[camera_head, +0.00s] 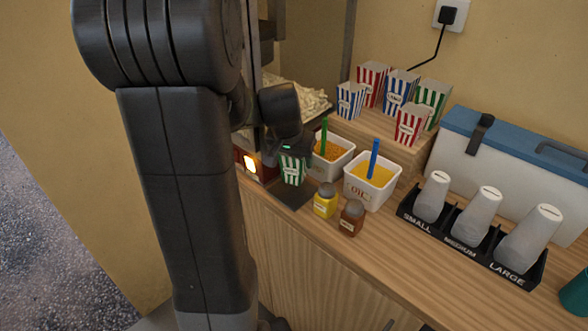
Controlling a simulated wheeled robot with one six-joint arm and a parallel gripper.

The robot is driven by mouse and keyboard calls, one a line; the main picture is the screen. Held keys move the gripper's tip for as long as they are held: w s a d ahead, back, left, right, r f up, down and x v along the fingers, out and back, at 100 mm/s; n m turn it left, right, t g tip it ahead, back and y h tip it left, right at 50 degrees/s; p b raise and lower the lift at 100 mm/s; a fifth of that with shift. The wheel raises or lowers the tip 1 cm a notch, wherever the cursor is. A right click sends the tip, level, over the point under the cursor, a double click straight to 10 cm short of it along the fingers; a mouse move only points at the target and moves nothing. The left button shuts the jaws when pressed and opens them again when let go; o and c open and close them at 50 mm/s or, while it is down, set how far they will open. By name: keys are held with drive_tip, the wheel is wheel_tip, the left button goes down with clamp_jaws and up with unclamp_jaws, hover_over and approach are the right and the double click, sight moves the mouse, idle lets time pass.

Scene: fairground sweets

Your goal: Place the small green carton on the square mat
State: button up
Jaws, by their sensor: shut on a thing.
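The small green carton (292,170), striped green and white, is upright at the left end of the counter. My gripper (293,150) is at its top and shut on it; my arm hides most of the fingers. The dark square mat (297,197) lies on the counter under and in front of the carton. The carton's lower end appears over the mat's back part. I cannot tell whether its base touches the mat.
Two white tubs, one with a green-handled scoop (339,165) and one with a blue-handled scoop (374,192), stand right of the mat. A yellow jar (325,203) and a brown jar (351,219) are close by. Several striped cartons stand on a wooden riser (378,137) behind.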

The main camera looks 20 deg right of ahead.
sight(294, 170)
wheel_tip(294, 170, down, 3)
drive_tip(key=shift+f, duration=0.15)
drive_tip(key=shift+w+f, duration=0.2)
drive_tip(key=shift+f, duration=0.2)
drive_tip(key=shift+a, duration=0.1)
drive_tip(key=shift+f, duration=0.2)
drive_tip(key=o, duration=1)
drive_tip(key=shift+r, duration=0.1)
